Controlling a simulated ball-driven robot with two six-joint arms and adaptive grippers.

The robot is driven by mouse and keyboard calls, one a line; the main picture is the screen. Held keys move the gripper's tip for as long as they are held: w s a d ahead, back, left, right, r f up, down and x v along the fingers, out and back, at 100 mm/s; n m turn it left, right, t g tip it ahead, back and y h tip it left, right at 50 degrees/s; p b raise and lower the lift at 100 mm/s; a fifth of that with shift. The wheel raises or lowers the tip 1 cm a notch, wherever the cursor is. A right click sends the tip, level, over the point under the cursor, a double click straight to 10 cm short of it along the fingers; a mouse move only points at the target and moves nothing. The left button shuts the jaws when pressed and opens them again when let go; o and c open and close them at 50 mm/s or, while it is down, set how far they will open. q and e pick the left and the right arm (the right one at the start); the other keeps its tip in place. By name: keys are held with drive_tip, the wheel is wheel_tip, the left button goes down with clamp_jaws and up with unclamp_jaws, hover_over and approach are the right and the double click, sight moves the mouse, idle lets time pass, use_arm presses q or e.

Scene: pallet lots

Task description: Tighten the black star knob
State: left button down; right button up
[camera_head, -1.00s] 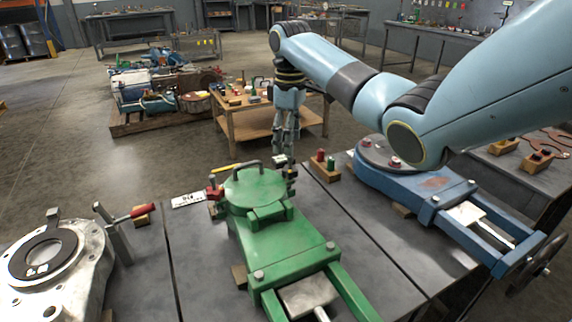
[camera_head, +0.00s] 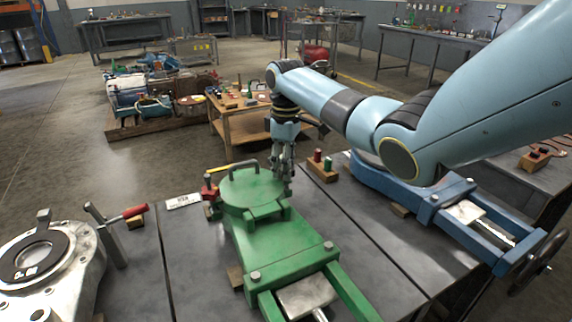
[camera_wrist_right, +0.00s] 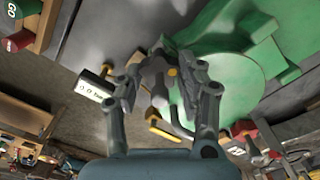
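The green machine (camera_head: 277,242) with a round lid lies on the grey table, and its lid (camera_wrist_right: 228,80) fills the upper right of the wrist view. My right gripper (camera_head: 283,180) points down at the far right edge of this lid. In the wrist view my right gripper (camera_wrist_right: 160,80) has its two fingers apart, on either side of a small dark part (camera_wrist_right: 154,72) beside the lid. This may be the black star knob, but its star shape does not show clearly, and the fingers hide it in the head view. I cannot tell whether the fingers touch it. My left gripper is not in view.
A wooden block with red and green pegs (camera_head: 321,166) stands close right of my right gripper. A red-handled clamp (camera_head: 128,214) and silver housing (camera_head: 50,262) stand left. A blue machine (camera_head: 455,205) is right.

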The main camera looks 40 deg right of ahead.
drive_tip(key=c, duration=0.5)
drive_tip(key=shift+r+m+p, duration=0.2)
drive_tip(key=shift+m+p, duration=0.4)
drive_tip(key=shift+p, duration=0.5)
drive_tip(key=m+p, duration=0.3)
drive_tip(key=shift+p, duration=0.3)
drive_tip(key=m+p, duration=0.2)
drive_tip(key=m, duration=0.2)
drive_tip(key=shift+d+f+m+p, duration=0.15)
drive_tip(key=shift+m+p, duration=0.75)
drive_tip(key=shift+m, duration=1.3)
